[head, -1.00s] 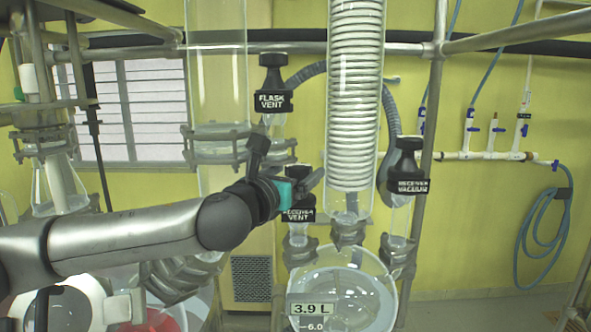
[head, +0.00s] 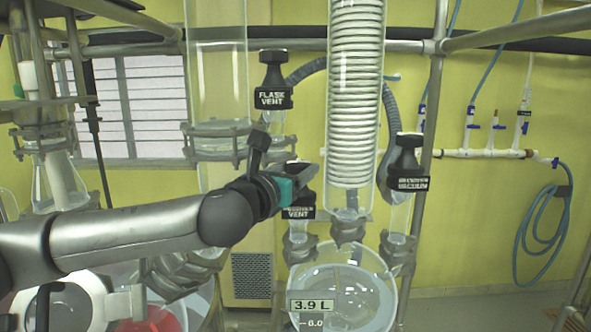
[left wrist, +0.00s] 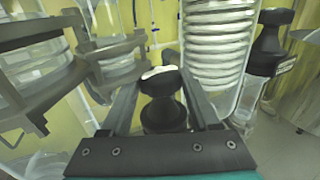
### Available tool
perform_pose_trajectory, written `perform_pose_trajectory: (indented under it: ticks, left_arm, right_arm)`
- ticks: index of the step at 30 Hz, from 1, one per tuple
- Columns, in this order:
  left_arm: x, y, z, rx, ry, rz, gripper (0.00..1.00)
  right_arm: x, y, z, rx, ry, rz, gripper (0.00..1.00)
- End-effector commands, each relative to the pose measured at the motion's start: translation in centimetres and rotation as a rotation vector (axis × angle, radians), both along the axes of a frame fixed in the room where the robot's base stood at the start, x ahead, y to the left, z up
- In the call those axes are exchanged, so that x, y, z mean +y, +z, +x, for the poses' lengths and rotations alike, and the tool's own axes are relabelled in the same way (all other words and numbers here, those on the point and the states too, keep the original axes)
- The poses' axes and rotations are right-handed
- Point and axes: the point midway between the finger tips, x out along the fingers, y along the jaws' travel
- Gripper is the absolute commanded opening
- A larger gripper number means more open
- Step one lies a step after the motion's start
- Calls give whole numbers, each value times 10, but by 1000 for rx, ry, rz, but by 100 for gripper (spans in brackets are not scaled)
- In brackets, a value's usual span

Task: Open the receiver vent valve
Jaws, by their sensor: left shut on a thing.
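The receiver vent valve (head: 298,212) is a black knob with a white-lettered label, above a clamped glass neck of the receiver flask (head: 345,285). My left gripper (head: 302,180) is at the top of this knob and partly hides it in the head view. In the left wrist view, the black knob (left wrist: 162,100) stands between the two fingers of my left gripper (left wrist: 160,95), which are shut on it. A pale patch shows on the knob's top. My right gripper is in neither view.
The flask vent valve (head: 272,85) is above and left of the knob. The receiver vacuum valve (head: 407,160) is to the right. The glass coil condenser (head: 355,100) stands just right of my gripper. Metal rack bars (head: 420,120) surround the glassware.

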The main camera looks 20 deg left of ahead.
Motion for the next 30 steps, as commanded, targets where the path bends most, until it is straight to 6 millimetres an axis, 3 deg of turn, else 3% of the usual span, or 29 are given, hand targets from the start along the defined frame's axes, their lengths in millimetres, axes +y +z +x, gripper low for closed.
perform_pose_trajectory:
  ticks: [3,14,30]
  left_arm:
    - [0,0,0,0,1,0,6]
    - [-2,0,0,1,60,0,6]
    - [-10,-1,1,3,463,-3,6]
  right_arm:
    - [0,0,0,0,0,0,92]
    - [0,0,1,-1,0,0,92]
    - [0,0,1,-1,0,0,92]
